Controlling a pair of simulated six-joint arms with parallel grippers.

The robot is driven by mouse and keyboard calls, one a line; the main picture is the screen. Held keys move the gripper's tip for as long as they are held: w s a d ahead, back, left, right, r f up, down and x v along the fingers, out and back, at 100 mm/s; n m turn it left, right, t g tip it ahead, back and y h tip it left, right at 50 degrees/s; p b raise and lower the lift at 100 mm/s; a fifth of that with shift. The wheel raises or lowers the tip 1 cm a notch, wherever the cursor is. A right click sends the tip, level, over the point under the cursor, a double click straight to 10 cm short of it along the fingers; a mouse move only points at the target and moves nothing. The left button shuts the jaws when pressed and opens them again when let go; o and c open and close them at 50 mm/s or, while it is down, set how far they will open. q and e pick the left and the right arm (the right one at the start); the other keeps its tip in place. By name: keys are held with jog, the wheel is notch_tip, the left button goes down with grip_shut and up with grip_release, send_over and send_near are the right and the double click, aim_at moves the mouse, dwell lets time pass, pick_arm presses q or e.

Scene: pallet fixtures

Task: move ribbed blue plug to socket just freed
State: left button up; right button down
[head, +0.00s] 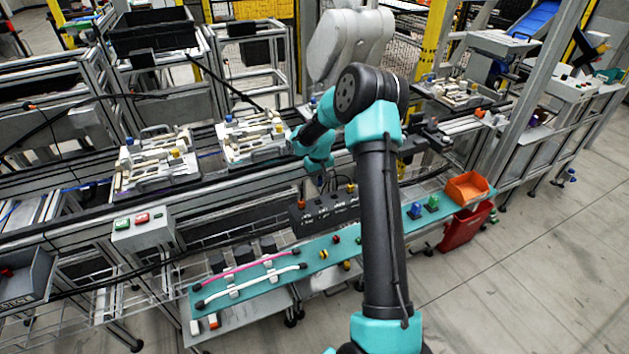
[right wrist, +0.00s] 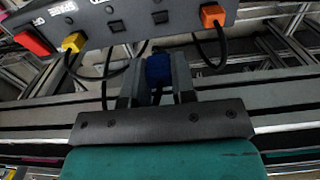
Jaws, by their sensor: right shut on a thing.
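The blue plug (right wrist: 158,68) is between the two fingers of my right gripper (right wrist: 157,80) in the right wrist view. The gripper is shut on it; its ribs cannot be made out. The dark grey socket box (right wrist: 130,28) is beyond the fingertips, with the plug apparently apart from it. A yellow plug (right wrist: 74,42) and an orange plug (right wrist: 212,15) with black cables sit in it. Square dark openings show between them. In the head view my right gripper (head: 323,182) is just above the socket box (head: 338,208); the held plug is hard to see there. My left gripper is not in view.
A teal shelf (head: 320,256) in front of the box holds a pink and a white tube, small round parts, and a blue (head: 414,211) and a green part (head: 432,203). An orange bin (head: 467,188) stands at its right end. Pallet fixtures (head: 158,165) stand on the conveyor behind.

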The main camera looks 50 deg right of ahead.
aim_at(318, 203)
jog(key=shift+f, duration=0.1)
jog(key=shift+f, duration=3.35)
jog(key=shift+f, duration=0.95)
jog(key=c, duration=0.9)
grip_release()
jog(key=shift+o, duration=0.2)
jog(key=shift+r, duration=0.1)
notch_tip(318, 203, up, 17)
jog(key=shift+r, duration=0.15)
